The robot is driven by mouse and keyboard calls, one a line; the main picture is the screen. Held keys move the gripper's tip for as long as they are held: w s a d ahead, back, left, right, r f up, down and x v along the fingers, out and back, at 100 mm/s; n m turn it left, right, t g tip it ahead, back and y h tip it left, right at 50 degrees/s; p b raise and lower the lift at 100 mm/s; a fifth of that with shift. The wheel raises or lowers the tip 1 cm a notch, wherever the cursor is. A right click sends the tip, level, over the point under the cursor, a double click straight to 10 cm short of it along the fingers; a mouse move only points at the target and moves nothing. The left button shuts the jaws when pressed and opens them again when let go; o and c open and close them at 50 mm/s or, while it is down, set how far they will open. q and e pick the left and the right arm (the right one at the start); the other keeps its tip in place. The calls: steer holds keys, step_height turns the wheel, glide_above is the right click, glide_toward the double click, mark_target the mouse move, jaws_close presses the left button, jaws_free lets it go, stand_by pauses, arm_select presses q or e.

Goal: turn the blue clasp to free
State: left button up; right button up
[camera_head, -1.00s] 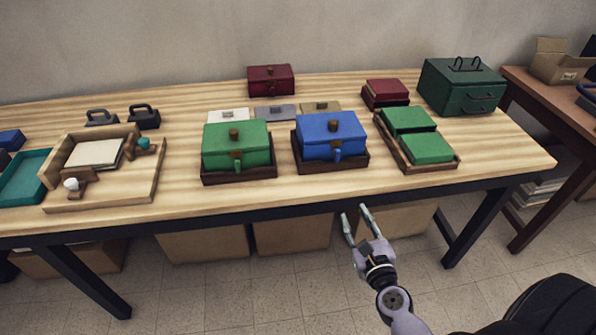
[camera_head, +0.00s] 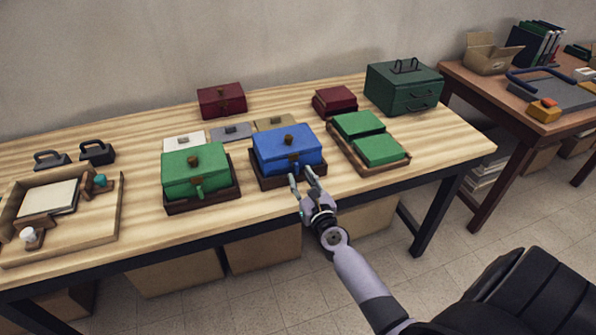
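A blue box (camera_head: 287,147) with a brown knob on its lid sits in a dark wooden tray (camera_head: 262,180) near the front edge of the table. Its blue clasp was on the front face; now my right gripper covers most of that area, and I cannot make out how the clasp is turned. My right gripper (camera_head: 301,181) is at the front of the blue box, its fingers apart and pointing at the clasp area. I cannot tell whether it touches the clasp. My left gripper is out of view.
A green box (camera_head: 195,171) in a tray stands left of the blue box. A tray with two green blocks (camera_head: 380,150) is to the right. Small cases (camera_head: 231,132) lie behind. A wooden tray (camera_head: 110,215) is at the left. Free table shows at the right end.

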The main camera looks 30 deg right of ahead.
mark_target(296, 169)
steer(key=shift+x, duration=1.5)
steer(key=shift+c, duration=0.2)
jaws_close()
